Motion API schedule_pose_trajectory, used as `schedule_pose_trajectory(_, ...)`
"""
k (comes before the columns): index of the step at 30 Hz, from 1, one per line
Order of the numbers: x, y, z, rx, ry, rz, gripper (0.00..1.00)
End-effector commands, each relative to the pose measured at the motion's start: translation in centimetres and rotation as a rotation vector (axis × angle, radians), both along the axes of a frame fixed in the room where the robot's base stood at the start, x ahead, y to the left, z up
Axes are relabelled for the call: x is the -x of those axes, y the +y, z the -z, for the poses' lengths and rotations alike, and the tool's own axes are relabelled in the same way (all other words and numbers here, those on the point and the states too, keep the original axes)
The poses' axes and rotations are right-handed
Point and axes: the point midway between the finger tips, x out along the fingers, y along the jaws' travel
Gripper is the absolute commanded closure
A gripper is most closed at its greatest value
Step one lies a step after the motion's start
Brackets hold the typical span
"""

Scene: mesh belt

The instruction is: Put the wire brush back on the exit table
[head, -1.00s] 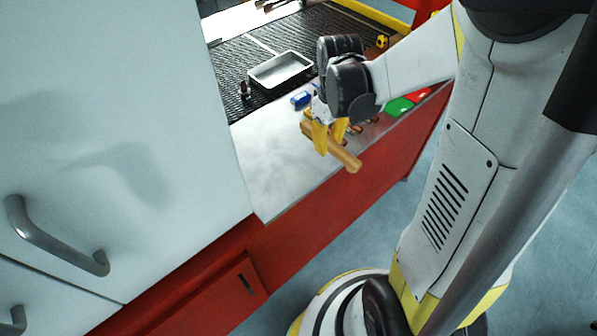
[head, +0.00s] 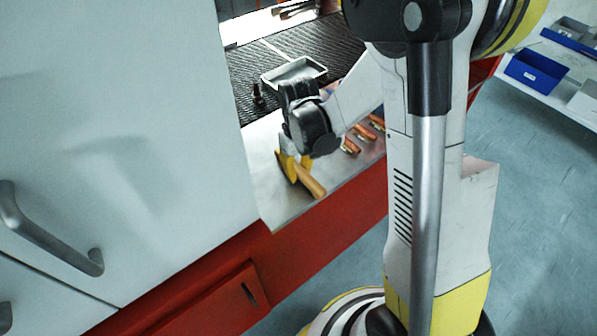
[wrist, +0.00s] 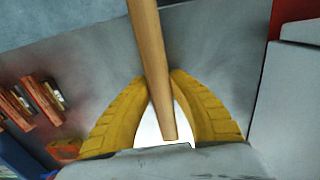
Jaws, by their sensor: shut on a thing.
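The wire brush (head: 310,182) shows as a long pale wooden handle. My gripper (head: 288,160) has yellow fingers and is shut on it. In the wrist view the handle (wrist: 148,45) passes between the two fingertips (wrist: 162,80). The brush's bristles cannot be made out. The exit table (head: 290,207) is a grey metal top with a red front. The gripper and brush are over its near left part, with the handle pointing toward the front edge. Whether the brush touches the top cannot be told. Bare table top (wrist: 85,55) shows around the handle in the wrist view.
Several wooden-handled tools (head: 351,146) lie to the right on the table, also at left in the wrist view (wrist: 45,95). A grey tray (head: 268,84) and a small dark item (head: 258,95) stand on the black mesh belt (head: 240,75). A white cabinet (head: 120,150) borders the left.

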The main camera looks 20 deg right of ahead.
Motion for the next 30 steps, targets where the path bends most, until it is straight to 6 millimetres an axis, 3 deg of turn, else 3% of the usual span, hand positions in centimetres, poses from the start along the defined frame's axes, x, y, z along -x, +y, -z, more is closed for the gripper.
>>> schedule_pose_trajectory(7,0.0,0.0,0.4,0.0,0.0,0.0,1.0)
schedule_pose_trajectory(8,0.0,0.0,0.3,0.0,0.0,0.0,0.71)
schedule_pose_trajectory(9,0.0,0.0,0.2,0.0,0.0,0.0,0.59)
schedule_pose_trajectory(21,0.0,0.0,-0.4,0.0,0.0,0.0,0.59)
schedule_pose_trajectory(30,0.1,0.0,-6.7,0.0,0.0,0.0,0.59)
